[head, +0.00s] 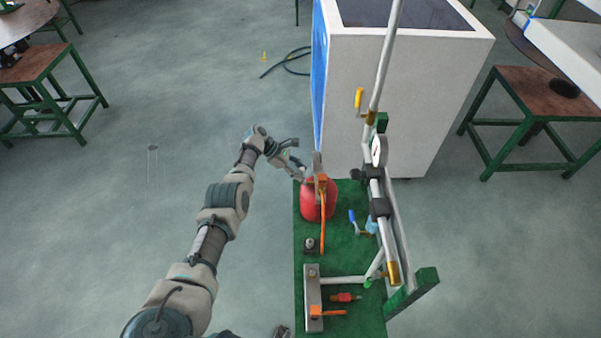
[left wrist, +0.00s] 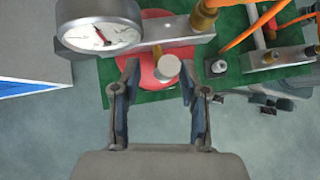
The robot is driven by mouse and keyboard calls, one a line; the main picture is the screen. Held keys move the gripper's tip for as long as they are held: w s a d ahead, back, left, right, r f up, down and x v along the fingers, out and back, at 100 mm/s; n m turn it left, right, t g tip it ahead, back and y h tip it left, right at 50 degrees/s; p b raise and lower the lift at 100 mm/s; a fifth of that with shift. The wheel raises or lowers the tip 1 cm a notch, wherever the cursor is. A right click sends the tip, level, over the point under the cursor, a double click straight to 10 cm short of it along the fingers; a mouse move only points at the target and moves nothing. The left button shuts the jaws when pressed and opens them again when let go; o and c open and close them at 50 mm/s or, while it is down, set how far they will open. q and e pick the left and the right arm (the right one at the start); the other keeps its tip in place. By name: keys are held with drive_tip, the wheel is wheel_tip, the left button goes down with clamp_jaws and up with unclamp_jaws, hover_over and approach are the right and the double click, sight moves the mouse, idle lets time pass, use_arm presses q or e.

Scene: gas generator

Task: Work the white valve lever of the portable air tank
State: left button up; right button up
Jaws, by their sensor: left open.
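In the left wrist view the red tank (left wrist: 182,54) lies below a grey metal bar. A pale, round-ended knob, apparently the white valve lever (left wrist: 170,68), stands out from it. My left gripper (head: 299,170) is at the tank's upper left in the head view. It is open, its fingers (left wrist: 160,78) on either side of the knob, with no clear contact. The lever is not distinct in the head view.
A white-faced dial gauge (left wrist: 102,26) sits close to the left finger in the wrist view. A tall metal pipe (head: 387,55) rises right of the tank. A large white cabinet (head: 415,110) stands behind the green bench (head: 345,262). Open floor lies left.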

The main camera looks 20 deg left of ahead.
use_arm(q)
drive_tip(key=v, duration=1.1)
drive_tip(key=shift+a, duration=0.25)
drive_tip(key=shift+w+d, duration=0.1)
drive_tip(key=shift+d, duration=0.05)
drive_tip(key=s+f+m+g+y, duration=0.1)
drive_tip(key=s+f+m+y, duration=0.15)
drive_tip(key=s+f, duration=0.7)
drive_tip(key=s+a+f+m+y, duration=0.1)
drive_tip(key=s+f+m+y, duration=0.15)
drive_tip(key=f, duration=1.45)
drive_tip(key=s+f+m+g+y, duration=0.1)
drive_tip(key=s+f+m+y, duration=0.15)
drive_tip(key=s+f, duration=0.75)
drive_tip(key=s+d+f+m+y, duration=0.2)
drive_tip(key=s+d+f+m, duration=0.2)
drive_tip(key=s+f+m, duration=0.75)
drive_tip(key=s+d+f+m, duration=0.1)
drive_tip(key=s+d+f, duration=0.1)
drive_tip(key=s, duration=0.5)
drive_tip(key=s+d+f+m+t, duration=0.1)
drive_tip(key=s+d+f, duration=0.2)
drive_tip(key=s, duration=0.5)
drive_tip(key=s+d+f+m, duration=0.1)
drive_tip(key=s+d+f, duration=0.1)
drive_tip(key=s, duration=0.5)
drive_tip(key=shift+s+d+f+m+t+h, duration=0.25)
drive_tip(key=shift+d+m+h, duration=0.2)
drive_tip(key=shift+d, duration=0.3)
